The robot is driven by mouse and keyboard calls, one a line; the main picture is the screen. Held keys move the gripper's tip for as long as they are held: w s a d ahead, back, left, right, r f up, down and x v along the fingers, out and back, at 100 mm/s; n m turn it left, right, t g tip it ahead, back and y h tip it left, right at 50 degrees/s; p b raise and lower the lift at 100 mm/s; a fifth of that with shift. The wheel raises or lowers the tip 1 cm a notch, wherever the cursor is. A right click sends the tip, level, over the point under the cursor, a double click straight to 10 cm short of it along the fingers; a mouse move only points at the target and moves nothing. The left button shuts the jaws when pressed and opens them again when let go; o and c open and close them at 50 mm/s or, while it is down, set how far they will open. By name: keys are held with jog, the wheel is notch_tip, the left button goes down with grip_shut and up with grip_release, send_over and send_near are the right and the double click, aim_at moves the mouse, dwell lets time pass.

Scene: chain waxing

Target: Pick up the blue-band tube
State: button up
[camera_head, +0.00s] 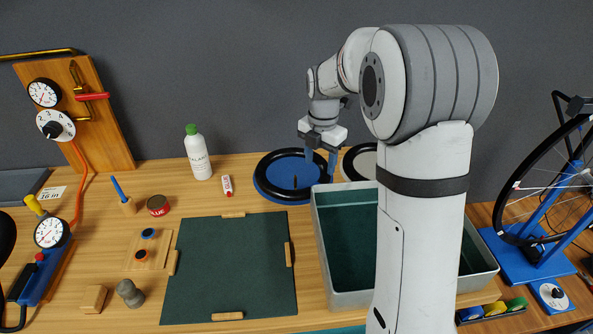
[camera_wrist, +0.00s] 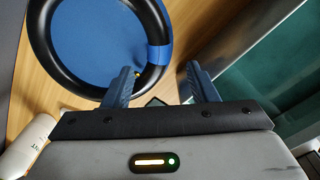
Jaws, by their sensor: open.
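The blue-band tube (camera_head: 262,180) is a black ring lying on a blue round pad at the back of the bench. In the wrist view the tube (camera_wrist: 40,45) shows its blue band (camera_wrist: 160,54) on the right side of the ring. My gripper (camera_head: 321,163) is at the ring's right edge in the head view. In the wrist view my gripper (camera_wrist: 158,73) is open and empty, with the band just ahead of the gap between the fingers. I cannot tell the height of the fingertips above the tube.
A second black ring (camera_head: 349,163) lies to the right, partly hidden by my arm. A grey bin (camera_head: 324,240) stands in front of it. A white bottle with a green cap (camera_head: 199,160) and a small red-and-white tube (camera_head: 227,186) stand left. A dark green mat (camera_head: 225,265) lies in front.

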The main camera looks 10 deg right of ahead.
aim_at(318, 181)
notch_tip(318, 181, down, 8)
jog(key=shift+a+r+p, duration=0.1)
jog(key=shift+r+p, duration=0.05)
jog(key=shift+p, duration=0.45)
jog(key=shift+c, duration=0.4)
grip_shut()
